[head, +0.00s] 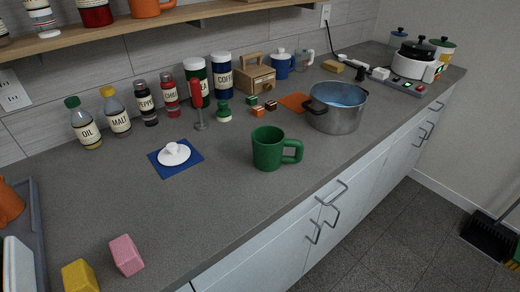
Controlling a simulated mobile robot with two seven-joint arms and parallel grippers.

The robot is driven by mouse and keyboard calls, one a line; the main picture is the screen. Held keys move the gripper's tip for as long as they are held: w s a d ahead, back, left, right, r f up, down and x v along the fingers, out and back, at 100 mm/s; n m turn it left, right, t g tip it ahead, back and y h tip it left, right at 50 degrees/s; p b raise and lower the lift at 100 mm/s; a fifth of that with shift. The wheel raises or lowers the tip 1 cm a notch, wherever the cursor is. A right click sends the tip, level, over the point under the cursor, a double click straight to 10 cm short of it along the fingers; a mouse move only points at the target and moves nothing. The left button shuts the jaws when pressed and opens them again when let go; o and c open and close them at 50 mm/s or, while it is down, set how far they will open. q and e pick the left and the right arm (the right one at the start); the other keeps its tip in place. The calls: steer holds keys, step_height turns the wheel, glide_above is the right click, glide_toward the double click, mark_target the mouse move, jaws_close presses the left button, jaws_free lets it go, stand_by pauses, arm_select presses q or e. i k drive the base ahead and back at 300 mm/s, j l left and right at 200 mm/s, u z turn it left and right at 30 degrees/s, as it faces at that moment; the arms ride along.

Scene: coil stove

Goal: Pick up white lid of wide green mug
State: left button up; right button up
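A wide green mug (268,149) stands upright on the grey counter, its handle to the right. Its top appears uncovered. A white lid (173,154) with a round knob lies on a blue square cloth (187,169) to the left of the mug, apart from it. Neither of my grippers shows in the head view.
A steel pot (337,112) stands right of the mug. Behind the lid are a red-handled tool on a stand (197,98), several bottles and canisters (222,80). Pink (126,256) and yellow (80,277) blocks lie at front left. Counter between blocks and lid is clear.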

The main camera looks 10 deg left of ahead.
mark_target(174, 154)
steer(key=i+l+u, duration=0.15)
steer(key=u, duration=0.3)
steer(key=i+l+u, duration=0.1)
steer(key=l+u, duration=0.35)
